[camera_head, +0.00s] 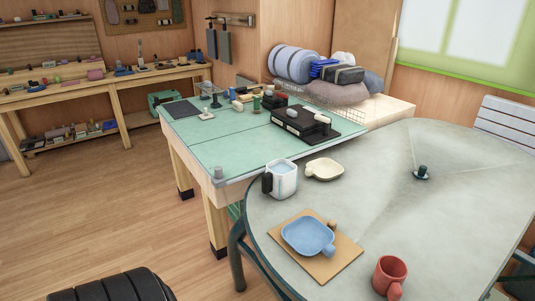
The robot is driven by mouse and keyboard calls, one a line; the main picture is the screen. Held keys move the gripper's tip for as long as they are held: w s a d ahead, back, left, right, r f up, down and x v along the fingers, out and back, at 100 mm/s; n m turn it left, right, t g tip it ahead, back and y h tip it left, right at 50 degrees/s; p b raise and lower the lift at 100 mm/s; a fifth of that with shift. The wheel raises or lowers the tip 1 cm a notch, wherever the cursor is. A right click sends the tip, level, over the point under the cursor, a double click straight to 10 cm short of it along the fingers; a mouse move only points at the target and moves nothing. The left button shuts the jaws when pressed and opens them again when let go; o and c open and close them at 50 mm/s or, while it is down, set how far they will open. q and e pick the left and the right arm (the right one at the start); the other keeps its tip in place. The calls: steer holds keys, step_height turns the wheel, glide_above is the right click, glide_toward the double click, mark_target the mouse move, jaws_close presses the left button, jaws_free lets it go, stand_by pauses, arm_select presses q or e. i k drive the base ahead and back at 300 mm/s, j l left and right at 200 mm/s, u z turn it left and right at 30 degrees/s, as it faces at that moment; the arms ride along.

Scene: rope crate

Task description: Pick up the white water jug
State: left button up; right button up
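The white water jug (284,183) stands upright near the left edge of the grey rounded table (400,225). Neither of my grippers is in view, and nothing is seen holding the jug.
A blue dish (307,236) lies on a tan board (337,262) in front of the jug. A red mug (389,276) stands at the front edge. A green-topped workbench (232,150) with tools adjoins behind. The grey table's middle is mostly clear.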

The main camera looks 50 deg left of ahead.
mark_target(279, 179)
steer(key=u, duration=1.45)
